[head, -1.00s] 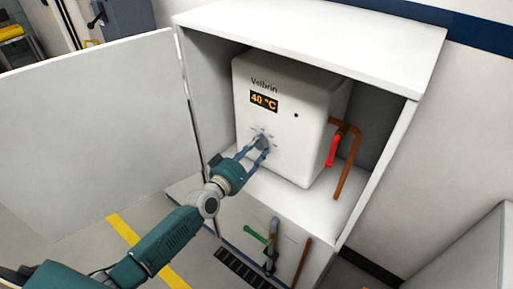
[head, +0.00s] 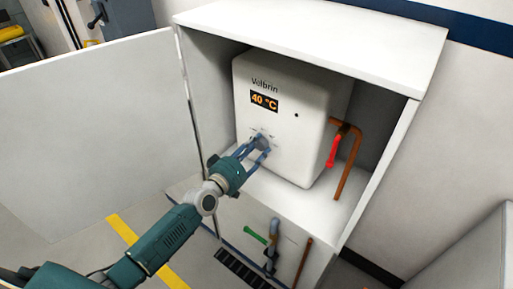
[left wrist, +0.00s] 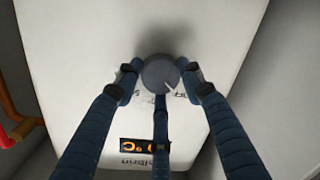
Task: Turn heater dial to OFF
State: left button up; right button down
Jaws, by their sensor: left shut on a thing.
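The white water heater (head: 284,122) stands inside an open white cabinet. Its orange display (head: 264,101) reads 40 °C in the head view. The round grey dial (left wrist: 159,74) shows in the left wrist view, with a pale pointer line toward the lower right of its face. My left gripper (head: 262,146) is at the heater front below the display, its blue fingers shut around the dial. In the left wrist view its fingers (left wrist: 162,82) sit on both sides of the dial, with another below. My right gripper is not in view.
The cabinet door (head: 90,140) stands open at left. Right of the heater are a copper pipe (head: 349,170) and a red valve handle (head: 333,151). Below is a green-handled valve (head: 255,236). Cabinet walls enclose the heater closely; the floor at front left is clear.

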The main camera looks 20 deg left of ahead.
pick_arm(q)
jog(key=o, duration=1.1)
jog(key=shift+s+d+f, duration=0.1)
jog(key=shift+f, duration=0.15)
jog(key=shift+o, duration=0.2)
jog(key=shift+r, duration=0.1)
jog(key=v, duration=1.2)
jog(key=s+a+f+m+g+y, duration=0.15)
jog(key=s+f, duration=0.35)
jog(key=f, duration=0.6)
jog(key=s+a+f+g+y, duration=0.1)
jog(key=s+a+f+g, duration=0.2)
jog(key=f, duration=0.9)
jog(key=s+f+m+g+y, duration=0.1)
jog(key=s+f+g, duration=0.2)
jog(key=s+f, duration=0.55)
jog(key=s+d+f+m+g, duration=0.1)
jog(key=s+f+g, duration=0.1)
jog(key=s+f, duration=0.5)
jog(key=s+d+f+m+g, duration=0.1)
jog(key=s+f, duration=0.6)
jog(key=s, duration=0.7)
jog(key=s+d+f+m+g+y, duration=0.1)
jog(key=s+f+m+g, duration=0.2)
jog(key=s, duration=0.7)
notch_tip(320, 180, down, 5)
jog(key=shift+s+d+r+g, duration=0.1)
jog(key=shift+s+d+g, duration=0.25)
jog(key=shift+g, duration=0.6)
